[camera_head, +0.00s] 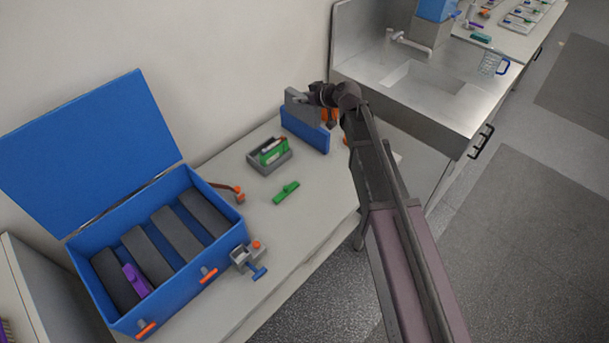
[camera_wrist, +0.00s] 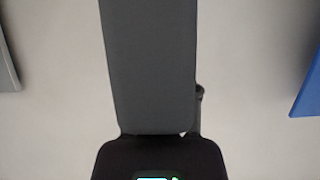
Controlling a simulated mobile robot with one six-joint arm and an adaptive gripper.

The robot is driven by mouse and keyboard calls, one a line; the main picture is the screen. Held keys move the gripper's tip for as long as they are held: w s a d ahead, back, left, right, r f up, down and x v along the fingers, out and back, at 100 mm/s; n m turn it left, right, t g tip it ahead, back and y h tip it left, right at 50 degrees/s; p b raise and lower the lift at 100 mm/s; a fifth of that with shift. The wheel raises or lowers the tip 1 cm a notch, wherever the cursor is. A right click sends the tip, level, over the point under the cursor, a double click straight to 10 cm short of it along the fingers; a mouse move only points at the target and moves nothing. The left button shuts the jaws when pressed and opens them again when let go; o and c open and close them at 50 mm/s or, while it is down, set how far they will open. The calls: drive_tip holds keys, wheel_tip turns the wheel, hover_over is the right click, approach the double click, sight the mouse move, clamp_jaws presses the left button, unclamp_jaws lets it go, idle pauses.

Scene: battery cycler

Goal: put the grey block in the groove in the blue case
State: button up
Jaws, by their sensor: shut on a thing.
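The grey block (camera_head: 299,108) is a flat slab held at the far end of the bench by my gripper (camera_head: 318,95). In the wrist view the block (camera_wrist: 148,65) runs up from my dark gripper (camera_wrist: 160,145), which is shut on it. The fingertips are mostly hidden. The blue case (camera_head: 172,283) stands open at the left of the bench, its lid (camera_head: 90,150) tilted back. Dark grey bars (camera_head: 178,235) lie inside with grooves between them. A purple piece (camera_head: 136,280) sits between bars at the front left. My gripper is far from the case.
A grey bin (camera_head: 268,165) with green items and a green piece (camera_head: 286,192) lie between. A clamp-like part (camera_head: 250,258) sits at the case's front right.

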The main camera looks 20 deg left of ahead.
drive_tip(key=shift+w+f+b, duration=0.15)
drive_tip(key=shift+f+b, duration=0.2)
drive_tip(key=shift+f, duration=0.2)
drive_tip(key=shift+w+f+b, duration=0.15)
drive_tip(key=shift+f+b, duration=0.15)
drive_tip(key=shift+f, duration=0.25)
wheel_tip(320, 180, down, 14)
drive_tip(key=b, duration=1.4)
drive_tip(key=shift+a+f, duration=0.1)
drive_tip(key=shift+f, duration=0.05)
drive_tip(key=shift+f+b, duration=1.85)
drive_tip(key=shift+b, duration=0.15)
drive_tip(key=shift+f, duration=0.15)
drive_tip(key=o, duration=0.8)
